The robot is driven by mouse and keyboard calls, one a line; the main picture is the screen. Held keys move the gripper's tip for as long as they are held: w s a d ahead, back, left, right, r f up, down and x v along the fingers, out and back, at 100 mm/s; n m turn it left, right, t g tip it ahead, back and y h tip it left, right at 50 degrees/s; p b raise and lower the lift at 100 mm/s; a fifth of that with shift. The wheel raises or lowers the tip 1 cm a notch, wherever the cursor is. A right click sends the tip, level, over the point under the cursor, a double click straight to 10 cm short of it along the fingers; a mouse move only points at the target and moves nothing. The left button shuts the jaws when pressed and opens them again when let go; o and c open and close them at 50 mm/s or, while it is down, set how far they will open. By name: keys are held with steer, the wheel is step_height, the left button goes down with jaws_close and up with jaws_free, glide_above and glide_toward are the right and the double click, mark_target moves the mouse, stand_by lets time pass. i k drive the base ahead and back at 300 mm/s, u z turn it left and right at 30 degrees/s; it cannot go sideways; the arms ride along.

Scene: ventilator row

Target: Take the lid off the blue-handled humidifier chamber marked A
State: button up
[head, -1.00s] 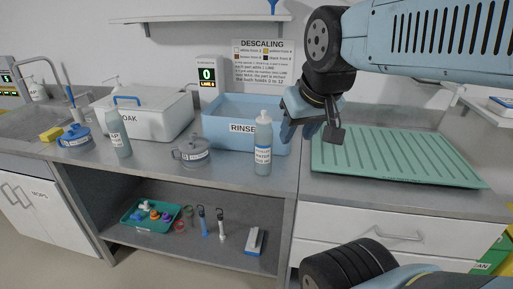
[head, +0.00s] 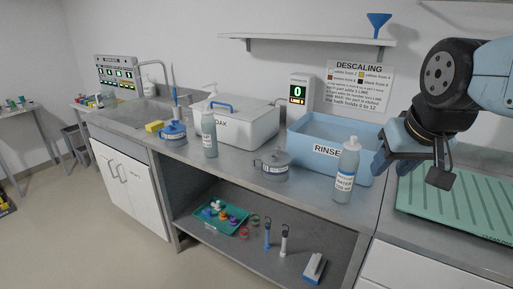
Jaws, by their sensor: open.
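The blue-handled humidifier chamber (head: 172,134) stands on the counter at the left, between the sink and the white soak bin. Its blue lid appears to be on, and its label is too small to read. A similar grey chamber (head: 274,166) stands in front of the rinse bin.
The soak bin (head: 250,128) has a blue-handled lid. Grey bottles (head: 209,136) and (head: 345,176), a yellow sponge (head: 154,126) and the blue rinse bin (head: 318,149) crowd the counter. A green drain mat (head: 465,205) lies right. The floor at left (head: 90,225) is clear.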

mark_target(175, 127)
steer(key=k, duration=1.25)
steer(key=u, duration=0.3)
steer(key=i, duration=0.45)
steer(key=u, duration=0.8)
steer(key=i, duration=2.35)
steer(key=z, duration=0.8)
steer(key=i, duration=0.5)
steer(key=z, duration=0.15)
steer(key=k, duration=0.4)
steer(key=z, duration=0.05)
